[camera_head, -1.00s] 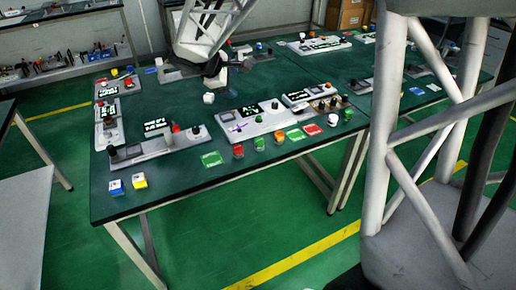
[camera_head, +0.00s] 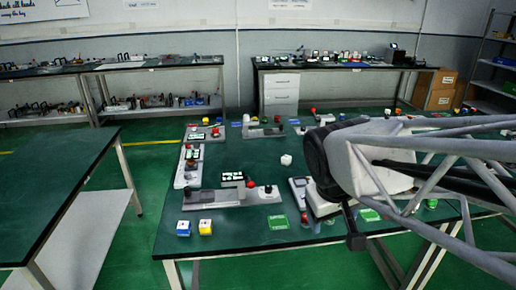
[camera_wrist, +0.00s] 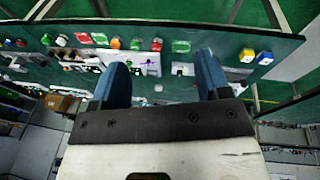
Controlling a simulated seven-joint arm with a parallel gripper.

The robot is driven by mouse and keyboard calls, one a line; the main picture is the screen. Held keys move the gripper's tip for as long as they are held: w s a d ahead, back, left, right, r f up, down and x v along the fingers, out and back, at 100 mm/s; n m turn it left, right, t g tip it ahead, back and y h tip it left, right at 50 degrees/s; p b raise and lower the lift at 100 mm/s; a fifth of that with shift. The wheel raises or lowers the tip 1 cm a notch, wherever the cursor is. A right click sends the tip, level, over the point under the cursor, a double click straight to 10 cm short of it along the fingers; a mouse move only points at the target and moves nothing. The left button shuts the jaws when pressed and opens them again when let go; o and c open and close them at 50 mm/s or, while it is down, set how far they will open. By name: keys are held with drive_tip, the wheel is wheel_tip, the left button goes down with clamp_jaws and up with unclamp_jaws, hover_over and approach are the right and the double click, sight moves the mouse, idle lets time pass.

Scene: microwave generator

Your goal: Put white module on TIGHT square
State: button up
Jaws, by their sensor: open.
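A small white cube (camera_head: 286,160), probably the white module, sits on the dark green table (camera_head: 240,240), behind the front row of devices. It also appears as a small white block (camera_wrist: 158,87) in the wrist view. My gripper (camera_wrist: 162,62) is open, its two blue fingers apart with nothing held between them. It is above the table and clear of the cube. A green square with white marks (camera_head: 277,222) lies near the front edge; another green square (camera_head: 370,214) is to its right, partly beside my arm. Their lettering is too small to read, so I cannot tell which is TIGHT.
A blue cube (camera_head: 183,228) and a yellow cube (camera_head: 206,227) stand at the front left corner. A grey device (camera_head: 228,196) with a red knob and black knobs is behind them. My arm hides much of the table's right side. Another table (camera_head: 60,190) stands at the left.

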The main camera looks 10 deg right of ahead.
drive_tip(key=s+a+f+m+y, duration=0.1)
drive_tip(key=s+a+m, duration=0.1)
drive_tip(key=s, duration=0.4)
drive_tip(key=shift+y, duration=0.4)
drive_tip(key=shift+o, duration=0.4)
drive_tip(key=shift+a, duration=0.1)
drive_tip(key=shift+w, duration=0.15)
